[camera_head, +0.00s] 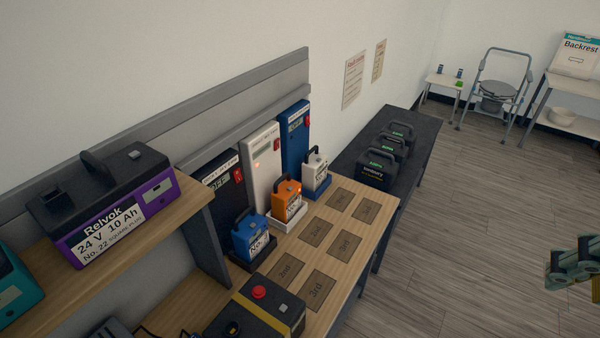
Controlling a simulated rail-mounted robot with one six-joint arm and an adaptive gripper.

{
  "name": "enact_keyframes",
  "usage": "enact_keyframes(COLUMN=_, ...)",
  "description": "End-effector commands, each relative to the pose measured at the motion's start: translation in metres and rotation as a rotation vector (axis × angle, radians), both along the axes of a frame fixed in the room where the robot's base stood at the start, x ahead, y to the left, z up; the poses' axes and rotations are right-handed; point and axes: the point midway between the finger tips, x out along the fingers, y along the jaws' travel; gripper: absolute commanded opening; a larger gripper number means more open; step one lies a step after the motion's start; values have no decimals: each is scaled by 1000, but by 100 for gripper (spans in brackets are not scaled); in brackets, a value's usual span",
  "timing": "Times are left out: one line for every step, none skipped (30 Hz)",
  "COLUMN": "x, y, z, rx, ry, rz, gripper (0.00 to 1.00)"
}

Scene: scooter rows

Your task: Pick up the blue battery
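The blue battery (250,238) is a small block with a dark carry handle on top and a white label on its front. It sits upright in a dark charging dock (252,260) on the wooden bench. My gripper (572,264) appears to be the dark jointed part at the right edge, partly cut off by the frame. It is well to the right of the battery and apart from it. Whether its fingers are open or shut does not show.
An orange battery (288,199) and a white battery (315,174) stand in docks beside the blue one. Charger panels rise behind. Marked pads (316,233) lie bare in front. A box with a red button (258,292) and a shelf holding a purple battery (110,214) are nearer.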

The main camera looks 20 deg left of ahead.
Motion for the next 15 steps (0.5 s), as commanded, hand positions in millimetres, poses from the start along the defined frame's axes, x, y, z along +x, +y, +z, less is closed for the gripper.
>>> enact_keyframes(x=10, y=-1, z=3, rx=-3, ry=-5, rz=-10, gripper=24)
enact_keyframes(x=16, y=-1, z=4, rx=-5, ry=-11, rz=-17, gripper=24)
enact_keyframes(x=24, y=-2, z=6, rx=-8, ry=-19, rz=-27, gripper=24)
enact_keyframes(x=31, y=-3, z=7, rx=-9, ry=-26, rz=-36, gripper=24)
enact_keyframes(x=37, y=-3, z=9, rx=-10, ry=-32, rz=-44, gripper=24)
enact_keyframes(x=47, y=-3, z=11, rx=-12, ry=-42, rz=-54, gripper=24)
enact_keyframes(x=53, y=-3, z=12, rx=-12, ry=-48, rz=-63, gripper=24)
enact_keyframes(x=60, y=-3, z=13, rx=-13, ry=-58, rz=-69, gripper=24)
enact_keyframes(x=69, y=-3, z=15, rx=-13, ry=-67, rz=-78, gripper=24)
enact_keyframes(x=76, y=-2, z=16, rx=-12, ry=-74, rz=-85, gripper=24)
enact_keyframes(x=83, y=-2, z=18, rx=-12, ry=-82, rz=-91, gripper=24)
enact_keyframes(x=92, y=-1, z=19, rx=-10, ry=-92, rz=-99, gripper=24)
enact_keyframes(x=98, y=0, z=20, rx=-10, ry=-99, rz=-106, gripper=24)
enact_keyframes(x=105, y=1, z=21, rx=-9, ry=-107, rz=-111, gripper=24)
enact_keyframes(x=114, y=3, z=22, rx=-7, ry=-117, rz=-117, gripper=24)
